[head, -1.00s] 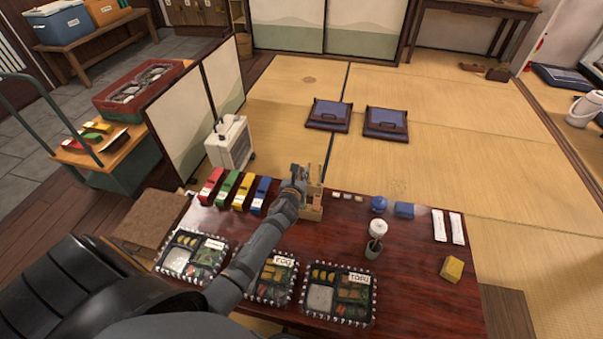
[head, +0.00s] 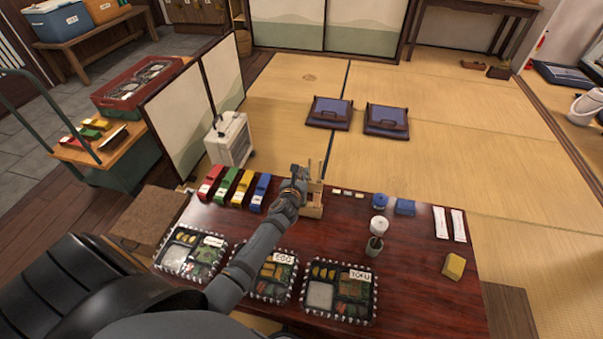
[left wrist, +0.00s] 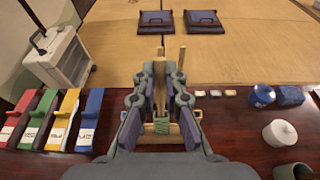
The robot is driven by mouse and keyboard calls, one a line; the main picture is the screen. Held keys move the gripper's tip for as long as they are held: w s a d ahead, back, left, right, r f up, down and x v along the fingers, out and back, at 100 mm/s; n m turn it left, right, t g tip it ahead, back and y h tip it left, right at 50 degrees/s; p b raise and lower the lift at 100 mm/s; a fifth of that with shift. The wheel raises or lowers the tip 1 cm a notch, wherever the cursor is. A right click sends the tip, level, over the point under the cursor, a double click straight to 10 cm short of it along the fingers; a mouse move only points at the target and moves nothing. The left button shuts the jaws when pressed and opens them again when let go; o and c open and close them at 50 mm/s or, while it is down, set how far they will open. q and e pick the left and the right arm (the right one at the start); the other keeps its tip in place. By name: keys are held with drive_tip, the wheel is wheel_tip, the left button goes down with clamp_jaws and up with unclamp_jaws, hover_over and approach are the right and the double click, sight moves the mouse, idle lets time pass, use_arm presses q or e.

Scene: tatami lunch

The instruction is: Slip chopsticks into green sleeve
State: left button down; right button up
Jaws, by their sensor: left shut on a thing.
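Four sleeves stand in a row at the table's back left: red, green, yellow and blue. The green sleeve (head: 227,185) is second from the left and also shows in the left wrist view (left wrist: 38,118). My left gripper (head: 299,172) is at the wooden holder (head: 313,207), to the right of the sleeves. In the left wrist view my left gripper (left wrist: 162,72) is shut on pale wooden chopsticks (left wrist: 160,90), which stand upright between its fingers. Another upright stick (left wrist: 182,56) shows just to the right. The chopsticks' lower ends are hidden by the fingers. My right gripper is out of view.
Several bento boxes (head: 342,297) line the table's front edge. A white-lidded container (head: 378,227), a blue pot (head: 380,201), a blue block (head: 405,207) and a yellow block (head: 454,266) are on the right. The table (head: 410,290) is bare at front right.

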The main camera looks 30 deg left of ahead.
use_arm(q)
drive_tip(key=c, duration=0.9)
unclamp_jaws()
drive_tip(key=shift+o, duration=0.2)
drive_tip(key=v, duration=1.2)
drive_tip(key=shift+r, duration=0.1)
